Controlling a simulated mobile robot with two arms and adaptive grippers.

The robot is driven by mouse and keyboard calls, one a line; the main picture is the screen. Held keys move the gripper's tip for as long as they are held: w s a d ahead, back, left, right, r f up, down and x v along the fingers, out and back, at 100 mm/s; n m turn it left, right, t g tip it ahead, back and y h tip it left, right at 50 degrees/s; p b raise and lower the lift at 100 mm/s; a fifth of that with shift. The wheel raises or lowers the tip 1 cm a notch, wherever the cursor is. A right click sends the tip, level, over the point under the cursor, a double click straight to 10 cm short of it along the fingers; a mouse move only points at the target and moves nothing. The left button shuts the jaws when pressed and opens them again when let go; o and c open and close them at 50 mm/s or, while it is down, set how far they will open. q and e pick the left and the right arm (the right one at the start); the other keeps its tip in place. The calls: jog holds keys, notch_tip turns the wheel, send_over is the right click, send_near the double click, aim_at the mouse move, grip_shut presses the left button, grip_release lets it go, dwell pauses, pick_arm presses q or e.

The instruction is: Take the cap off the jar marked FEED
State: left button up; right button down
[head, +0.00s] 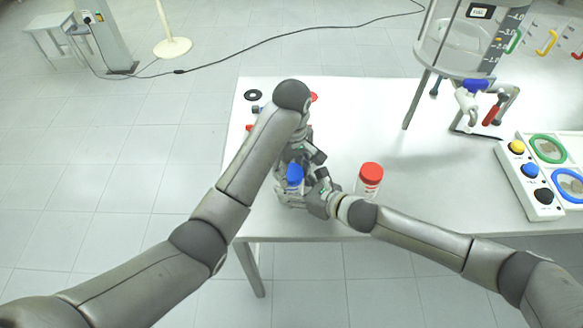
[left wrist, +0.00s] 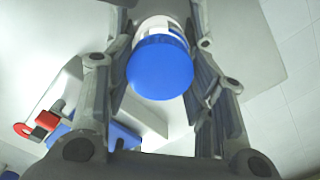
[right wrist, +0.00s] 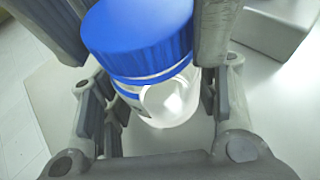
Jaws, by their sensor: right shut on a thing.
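A clear jar with a blue cap (head: 294,175) stands near the table's front edge. Its marking cannot be read. My left gripper (head: 299,160) comes down from above; in the left wrist view its fingers stand apart either side of the blue cap (left wrist: 160,68). It looks open around the cap. My right gripper (head: 312,191) comes in from the right and is shut on the jar's body. The right wrist view shows the cap (right wrist: 138,35) on top of the clear jar (right wrist: 172,103), with my left fingers beside it. A red-capped jar (head: 369,181) stands to the right.
A black ring (head: 253,95) and partly hidden red items lie at the back left. A glass reactor stand (head: 466,125) and a button panel (head: 533,187) are at the right.

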pick_arm(q)
jog(key=o, duration=0.4)
pick_arm(e)
jog(key=shift+f, duration=0.1)
pick_arm(q)
jog(key=shift+o, duration=0.2)
notch_tip(320, 180, up, 2)
jog(key=shift+r, duration=0.2)
jog(key=shift+w+r, duration=0.25)
jog(key=shift+r, duration=0.4)
jog(key=shift+s+r, duration=0.1)
jog(key=shift+r, duration=0.25)
jog(key=shift+s, duration=0.15)
jog(key=shift+c, duration=0.3)
